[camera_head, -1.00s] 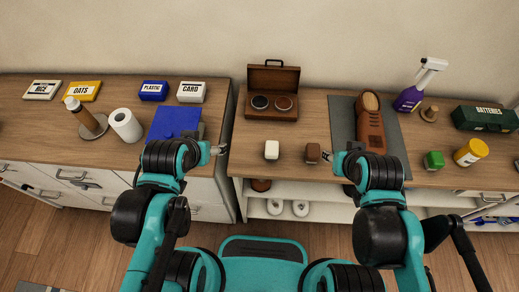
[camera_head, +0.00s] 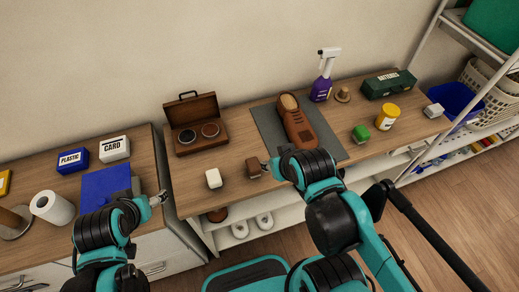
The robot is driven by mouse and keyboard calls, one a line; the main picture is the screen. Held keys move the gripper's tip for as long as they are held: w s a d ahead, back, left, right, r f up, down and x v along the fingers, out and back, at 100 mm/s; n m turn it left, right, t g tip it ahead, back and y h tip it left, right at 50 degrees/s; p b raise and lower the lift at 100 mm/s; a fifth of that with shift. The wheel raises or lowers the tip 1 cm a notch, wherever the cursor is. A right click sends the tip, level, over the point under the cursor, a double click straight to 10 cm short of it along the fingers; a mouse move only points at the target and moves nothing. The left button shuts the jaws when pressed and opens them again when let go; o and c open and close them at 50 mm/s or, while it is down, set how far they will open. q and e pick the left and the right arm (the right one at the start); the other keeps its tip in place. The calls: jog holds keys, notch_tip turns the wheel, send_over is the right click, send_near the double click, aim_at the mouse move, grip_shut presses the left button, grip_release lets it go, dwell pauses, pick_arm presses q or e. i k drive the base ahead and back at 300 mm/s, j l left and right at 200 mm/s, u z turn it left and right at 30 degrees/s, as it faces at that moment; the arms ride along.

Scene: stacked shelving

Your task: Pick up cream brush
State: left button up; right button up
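A small cream-white block (camera_head: 214,178), which looks like the cream brush, lies near the front edge of the right-hand wooden counter (camera_head: 190,203). A brown block (camera_head: 253,168) of similar size lies to its right. My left gripper (camera_head: 161,198) is left of the cream block and apart from it, near the gap between the two counters. My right gripper (camera_head: 266,167) is close beside the brown block; I cannot tell whether they touch. The fingers of both are too small to read.
A brown shoe (camera_head: 297,125) lies on a grey mat (camera_head: 268,124). An open wooden case (camera_head: 196,126) stands behind the cream block. A green block (camera_head: 361,134), a yellow jar (camera_head: 387,117) and a white block (camera_head: 434,110) are further right. The counter around the cream block is clear.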

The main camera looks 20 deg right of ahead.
aim_at(213, 176)
jog(key=l+u, duration=0.25)
jog(key=u, duration=0.15)
jog(key=l+u, duration=0.35)
jog(key=k+l+u, duration=0.1)
jog(key=u, duration=0.3)
